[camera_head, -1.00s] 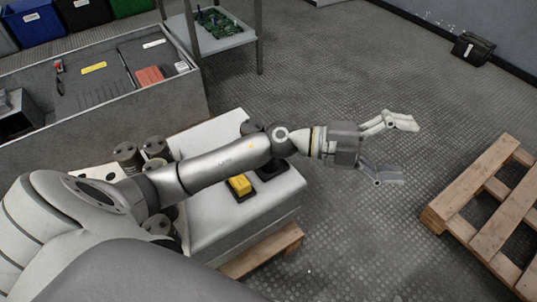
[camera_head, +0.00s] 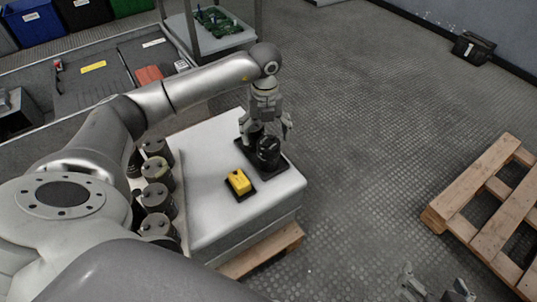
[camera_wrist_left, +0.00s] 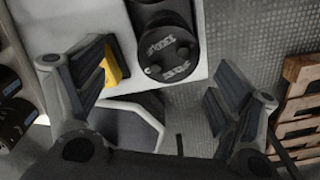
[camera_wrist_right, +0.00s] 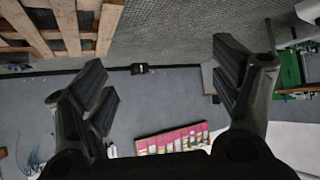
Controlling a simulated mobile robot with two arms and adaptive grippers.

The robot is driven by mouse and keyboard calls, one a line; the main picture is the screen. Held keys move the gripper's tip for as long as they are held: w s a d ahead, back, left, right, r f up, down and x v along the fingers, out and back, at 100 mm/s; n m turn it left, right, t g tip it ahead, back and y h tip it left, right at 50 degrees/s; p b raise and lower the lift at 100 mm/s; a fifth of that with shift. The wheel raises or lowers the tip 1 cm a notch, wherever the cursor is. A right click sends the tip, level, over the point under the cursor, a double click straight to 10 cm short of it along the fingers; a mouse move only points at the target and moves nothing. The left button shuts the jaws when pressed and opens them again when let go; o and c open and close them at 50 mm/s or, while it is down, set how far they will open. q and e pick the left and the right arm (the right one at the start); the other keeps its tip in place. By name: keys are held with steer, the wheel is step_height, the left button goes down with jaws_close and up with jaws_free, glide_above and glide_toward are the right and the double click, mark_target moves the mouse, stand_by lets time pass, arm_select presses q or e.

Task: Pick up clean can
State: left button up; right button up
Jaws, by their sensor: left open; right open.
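A dark can (camera_head: 268,153) stands on a black base at the right end of the white-topped bench. A second dark can behind it (camera_head: 256,131) is partly hidden by my left gripper (camera_head: 265,133). My left gripper is open, pointing down above and just behind the front can, its fingers spread. In the left wrist view the front can's lettered top (camera_wrist_left: 167,52) shows beyond the open fingers (camera_wrist_left: 165,85), with nothing between them. Which can is the clean one I cannot tell for certain. My right gripper (camera_head: 435,286) is open and empty at the lower right, away from the bench.
A yellow block (camera_head: 239,182) on a black base is beside the cans. Several grey cans (camera_head: 156,170) stand in a row at the bench's left. A wooden pallet (camera_head: 490,205) lies on the floor at right. The floor between is clear.

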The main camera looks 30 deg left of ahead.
mark_target(269, 143)
arm_select(q)
steer(key=shift+d+f+b, duration=0.1)
steer(key=shift+f+b, duration=0.2)
steer(key=shift+f, duration=1.35)
steer(key=f, duration=0.1)
steer(key=f+b, duration=0.1)
steer(key=f, duration=0.2)
steer(key=shift+w+d+f+b, duration=0.2)
steer(key=shift+w+d+b, duration=0.05)
steer(key=shift+w+b, duration=0.1)
steer(key=shift+f, duration=0.2)
arm_select(e)
steer(key=w+a+r+t+y, duration=0.2)
steer(key=w+r+t, duration=0.3)
steer(key=r, duration=0.5)
steer(key=shift+w+a+r+t, duration=0.3)
steer(key=shift+a+t, duration=0.2)
steer(key=shift+t, duration=0.5)
arm_select(q)
steer(key=shift+c, duration=0.4)
steer(key=c, duration=1.4)
